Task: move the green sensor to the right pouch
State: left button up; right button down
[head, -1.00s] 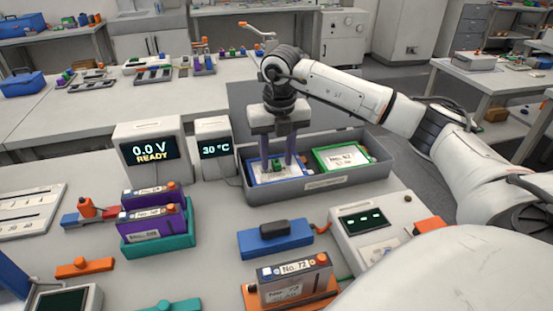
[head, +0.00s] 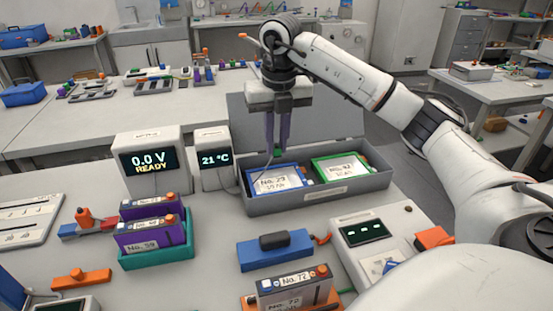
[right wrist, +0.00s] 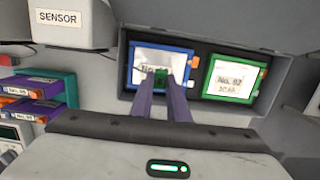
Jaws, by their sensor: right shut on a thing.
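The small green sensor (head: 278,152) is between the purple fingertips of my right gripper (head: 278,146), which is shut on it. It hangs above the left pouch (head: 274,181), a white pouch in a blue frame, and looks apart from it. A thin cable runs from near the sensor toward the temperature display. The right pouch (head: 342,169), white in a green frame, lies beside it. In the right wrist view the sensor (right wrist: 161,77) shows at the fingertips, over the blue frame; the right pouch (right wrist: 232,79) is to its right. My left gripper is out of view.
Both pouches lie in a grey walled tray (head: 319,196). The temperature display (head: 214,158) reads 21 °C, beside a 0.0 V READY display (head: 152,160). A teal holder (head: 156,256) with purple cells, a blue block (head: 275,250) and a white panel (head: 376,244) stand in front.

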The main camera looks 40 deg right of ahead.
jog(key=shift+r, duration=1.35)
